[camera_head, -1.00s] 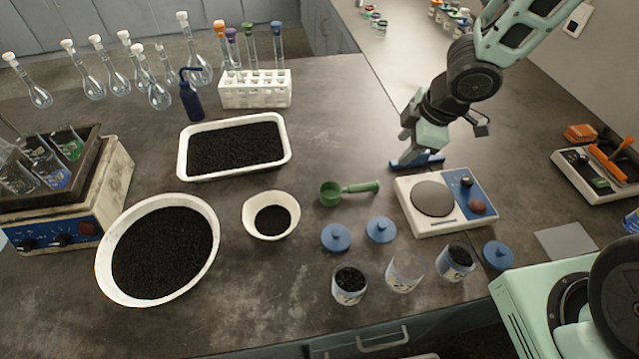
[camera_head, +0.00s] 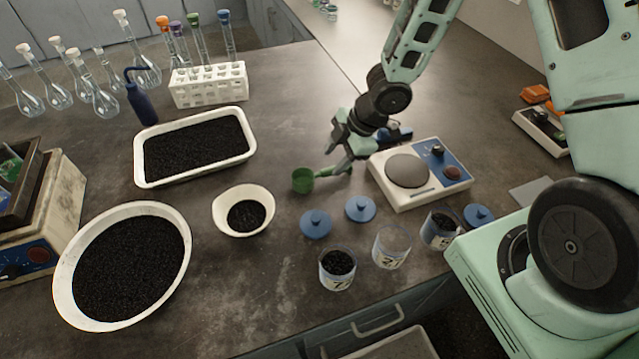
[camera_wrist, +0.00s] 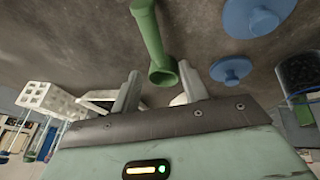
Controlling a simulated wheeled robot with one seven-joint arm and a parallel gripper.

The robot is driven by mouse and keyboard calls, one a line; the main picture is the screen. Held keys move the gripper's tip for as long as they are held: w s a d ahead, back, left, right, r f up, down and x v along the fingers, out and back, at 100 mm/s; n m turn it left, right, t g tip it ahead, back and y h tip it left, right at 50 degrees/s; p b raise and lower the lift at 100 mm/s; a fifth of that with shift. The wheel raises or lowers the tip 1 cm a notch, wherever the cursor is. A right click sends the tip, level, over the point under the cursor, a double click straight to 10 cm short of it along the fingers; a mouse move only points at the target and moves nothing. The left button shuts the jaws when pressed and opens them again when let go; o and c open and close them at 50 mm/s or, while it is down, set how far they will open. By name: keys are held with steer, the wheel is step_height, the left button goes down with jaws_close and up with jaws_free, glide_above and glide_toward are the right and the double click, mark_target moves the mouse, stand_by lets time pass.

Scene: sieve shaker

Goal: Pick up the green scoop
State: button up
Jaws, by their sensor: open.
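The green scoop (camera_head: 306,179) lies on the dark bench between the small white bowl and the balance. Its cup points left and its handle points right, toward my gripper (camera_head: 346,158). My gripper is open and low over the handle end.
A white balance (camera_head: 420,196) stands just right of the scoop. Two blue lids (camera_head: 316,223) lie in front, then several labelled jars (camera_head: 337,285). A small bowl (camera_head: 226,207) of black grains is at left, and a white tray (camera_head: 142,165) behind it.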

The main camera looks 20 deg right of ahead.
mark_target(320, 173)
steer(key=x, duration=0.4)
steer(key=b+x, duration=0.1)
steer(key=x, duration=0.1)
steer(key=shift+w+a+f, duration=0.1)
steer(key=shift+w+a, duration=0.1)
steer(key=shift+a, duration=0.2)
jaws_close()
